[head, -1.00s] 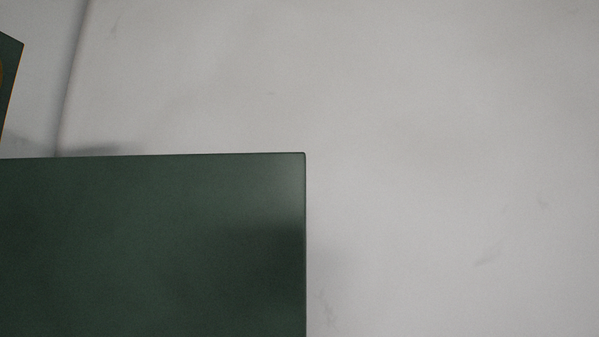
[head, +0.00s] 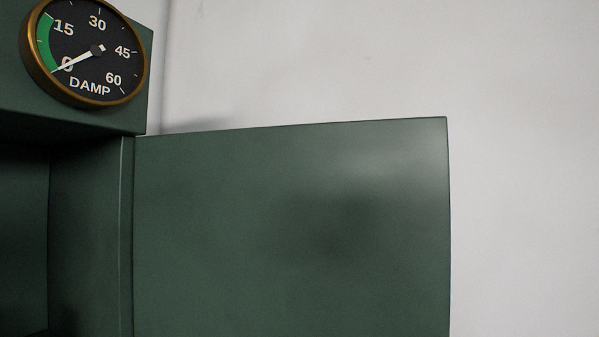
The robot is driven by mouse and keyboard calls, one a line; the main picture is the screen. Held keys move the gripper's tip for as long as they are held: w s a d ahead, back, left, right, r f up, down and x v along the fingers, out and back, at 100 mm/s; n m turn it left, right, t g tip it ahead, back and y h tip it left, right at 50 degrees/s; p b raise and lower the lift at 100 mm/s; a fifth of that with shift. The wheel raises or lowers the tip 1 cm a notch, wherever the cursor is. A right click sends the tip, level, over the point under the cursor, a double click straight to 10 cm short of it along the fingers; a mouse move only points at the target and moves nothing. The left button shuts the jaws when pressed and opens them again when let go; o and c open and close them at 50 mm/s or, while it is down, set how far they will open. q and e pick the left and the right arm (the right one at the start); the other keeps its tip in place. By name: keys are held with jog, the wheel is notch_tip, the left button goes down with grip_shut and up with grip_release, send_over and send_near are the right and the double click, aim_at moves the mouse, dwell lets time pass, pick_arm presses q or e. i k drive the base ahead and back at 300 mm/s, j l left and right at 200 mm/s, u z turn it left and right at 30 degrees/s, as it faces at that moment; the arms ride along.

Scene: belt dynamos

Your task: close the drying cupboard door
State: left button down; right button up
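The drying cupboard door (head: 300,230) is a flat dark green panel that stands open to the right of the cupboard. Its left edge meets the cupboard's side post (head: 127,230), and its lower part runs out of the picture. The dark green cupboard (head: 85,220) is at the left, with its dark inside partly in view. A round brass-rimmed dial (head: 85,52) marked DAMP sits on the cupboard's top part, its needle near 0. Neither of my grippers is in view.
A pale grey wall (head: 525,180) fills the back and the right side. No other objects show between me and the door. The floor is out of view.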

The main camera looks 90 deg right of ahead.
aim_at(338, 230)
jog(key=z, duration=0.55)
jog(key=j+z, duration=0.1)
jog(key=z, duration=0.95)
jog(key=j+z, duration=0.15)
jog(key=z, duration=0.9)
jog(key=j+z, duration=0.1)
jog(key=z, duration=1)
jog(key=k+z, duration=0.1)
jog(key=z, duration=0.4)
